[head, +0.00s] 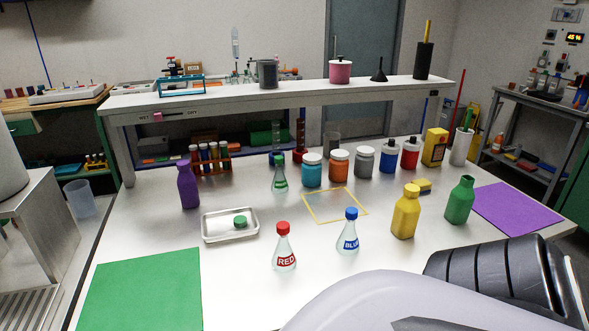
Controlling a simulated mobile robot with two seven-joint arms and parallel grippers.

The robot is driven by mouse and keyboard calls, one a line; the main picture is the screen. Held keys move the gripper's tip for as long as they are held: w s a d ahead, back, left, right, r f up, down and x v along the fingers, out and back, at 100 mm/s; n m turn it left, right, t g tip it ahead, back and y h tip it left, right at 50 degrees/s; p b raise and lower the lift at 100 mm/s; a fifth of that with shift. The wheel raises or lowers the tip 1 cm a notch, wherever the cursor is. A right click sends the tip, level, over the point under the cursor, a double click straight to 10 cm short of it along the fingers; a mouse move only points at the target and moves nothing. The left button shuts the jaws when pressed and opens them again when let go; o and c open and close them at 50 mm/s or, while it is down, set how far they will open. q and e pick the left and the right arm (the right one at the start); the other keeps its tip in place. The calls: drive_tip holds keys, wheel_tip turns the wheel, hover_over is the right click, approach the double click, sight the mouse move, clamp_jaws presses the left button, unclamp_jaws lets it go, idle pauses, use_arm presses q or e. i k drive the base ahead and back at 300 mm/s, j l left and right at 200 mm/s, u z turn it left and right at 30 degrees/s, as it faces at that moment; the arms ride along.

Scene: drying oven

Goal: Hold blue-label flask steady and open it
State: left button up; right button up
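The blue-label flask (348,240) is a clear conical flask with the word BLUE on it. It stands upright on the white table in the head view, right of centre. Its blue cap (351,213) sits on its neck. No gripper touches it. Part of one of my arms, pale with a dark ribbed joint, fills the lower right in front of the flask. The fingers of both my grippers are out of view.
A red-capped flask (285,252) stands just left, and a yellow bottle (405,213) just right. A yellow-outlined square (335,219) lies behind. A metal tray (211,238) holds a green cap. A green mat (140,292) and purple mat (515,207) lie at the sides.

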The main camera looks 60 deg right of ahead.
sight(349, 233)
drive_tip(key=z, duration=2.15)
drive_tip(key=l+u, duration=0.45)
drive_tip(key=l, duration=0.15)
